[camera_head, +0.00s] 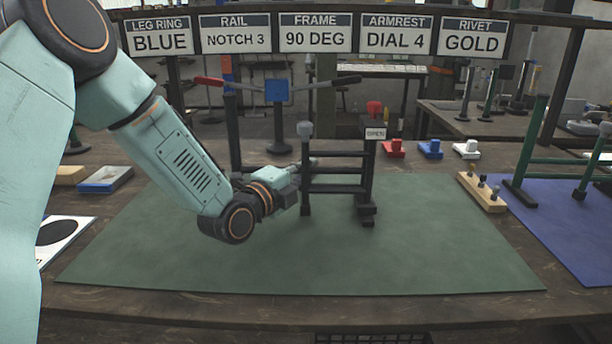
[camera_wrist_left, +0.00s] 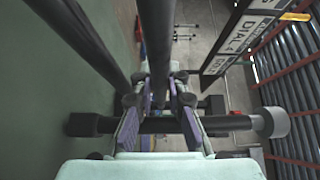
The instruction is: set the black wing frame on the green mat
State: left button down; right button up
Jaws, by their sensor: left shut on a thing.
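The black wing frame (camera_head: 335,188) is upright over the middle of the green mat (camera_head: 200,268), with dark posts, crossbars and a grey knob on top of its left post. I cannot tell whether its feet touch the mat. My left gripper (camera_head: 303,172) reaches in from the left and is shut on the frame's left side. In the left wrist view, the purple-padded fingers of this gripper (camera_wrist_left: 160,103) close around a dark bar of the frame (camera_wrist_left: 160,48). The fingertips are partly hidden in the head view. My right gripper is not in view.
A press with a blue block (camera_head: 277,90) stands behind the mat. Red (camera_head: 393,149), blue (camera_head: 430,149) and white (camera_head: 466,149) pieces sit at the back right. A wooden block with pegs (camera_head: 482,191) and a blue mat (camera_head: 570,222) lie right. The green mat's front is clear.

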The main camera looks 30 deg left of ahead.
pick_arm(q)
jog(key=shift+s+r, duration=0.1)
jog(key=shift+r, duration=0.1)
jog(key=shift+f, duration=0.15)
jog(key=c, duration=1.4)
grip_release()
jog(key=shift+f, duration=0.1)
jog(key=shift+o, duration=0.2)
